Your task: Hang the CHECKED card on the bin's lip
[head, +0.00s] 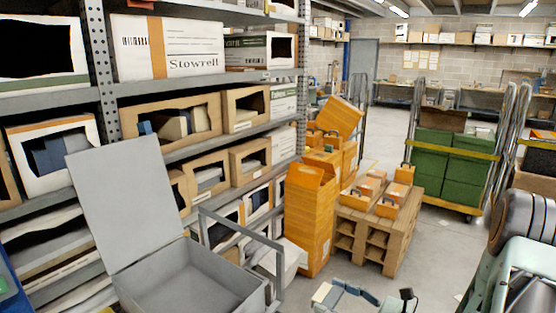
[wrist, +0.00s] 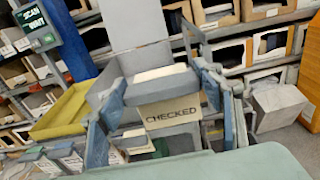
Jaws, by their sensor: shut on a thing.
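The CHECKED card (wrist: 172,118) is a tan panel with dark lettering. In the wrist view its face is towards the camera, between the two blue-grey fingers of my gripper (wrist: 160,97), which is shut on it. A pale strip (wrist: 160,73) shows just above the card; I cannot tell if it is part of it. In the head view my gripper (head: 347,297) is low at the bottom edge, over the aisle floor and apart from the racks.
A grey tray with an upright panel (head: 125,205) stands at the lower left. Tall orange cartons (head: 308,220) and a wooden pallet stack (head: 372,235) stand beyond. A trolley with green crates (head: 470,165) is at right. The wrist view shows a yellow tray (wrist: 65,110). Floor is clear centrally.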

